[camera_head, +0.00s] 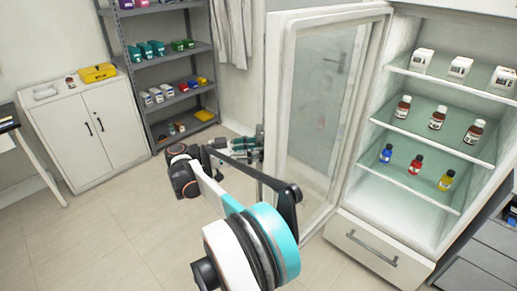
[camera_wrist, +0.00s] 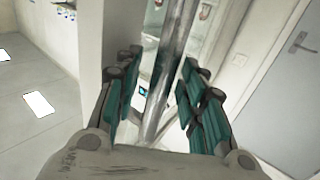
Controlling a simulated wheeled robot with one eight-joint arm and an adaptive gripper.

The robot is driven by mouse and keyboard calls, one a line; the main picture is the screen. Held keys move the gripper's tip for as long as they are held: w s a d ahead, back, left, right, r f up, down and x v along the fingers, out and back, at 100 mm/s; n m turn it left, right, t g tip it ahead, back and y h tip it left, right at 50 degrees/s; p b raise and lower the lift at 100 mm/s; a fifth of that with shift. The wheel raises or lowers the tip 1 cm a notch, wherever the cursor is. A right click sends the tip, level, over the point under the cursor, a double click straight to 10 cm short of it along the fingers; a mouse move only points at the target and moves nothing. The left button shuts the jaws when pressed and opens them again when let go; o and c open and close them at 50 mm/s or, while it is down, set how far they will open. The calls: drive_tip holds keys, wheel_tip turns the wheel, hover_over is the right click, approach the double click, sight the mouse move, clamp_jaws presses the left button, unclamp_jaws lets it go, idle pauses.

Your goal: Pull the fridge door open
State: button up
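The fridge (camera_head: 375,215) stands at the right in the head view. Its white-framed glass door (camera_head: 280,100) is swung wide open toward the left, showing the shelves inside. My gripper (camera_head: 252,147) is at the door's outer side, near its free edge. In the wrist view a metal bar, the door handle (camera_wrist: 177,50), runs between the two teal-padded fingers of my gripper (camera_wrist: 162,85). The fingers are spread, with gaps visible beside the bar. Whether either pad touches the bar is hard to tell.
Fridge shelves hold white boxes (camera_head: 460,67), brown bottles (camera_head: 437,118) and small coloured bottles (camera_head: 416,165). A closed drawer (camera_head: 375,250) is below. A grey shelving rack (camera_head: 150,90) and white cabinet (camera_head: 90,130) stand at the back left. Floor (camera_head: 110,235) at the left is clear.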

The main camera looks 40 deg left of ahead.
drive_tip(key=shift+s+a, duration=0.1)
drive_tip(key=v, duration=1.1)
drive_tip(key=shift+s+a, duration=0.25)
drive_tip(key=shift+s, duration=0.05)
drive_tip(key=shift+w, duration=0.15)
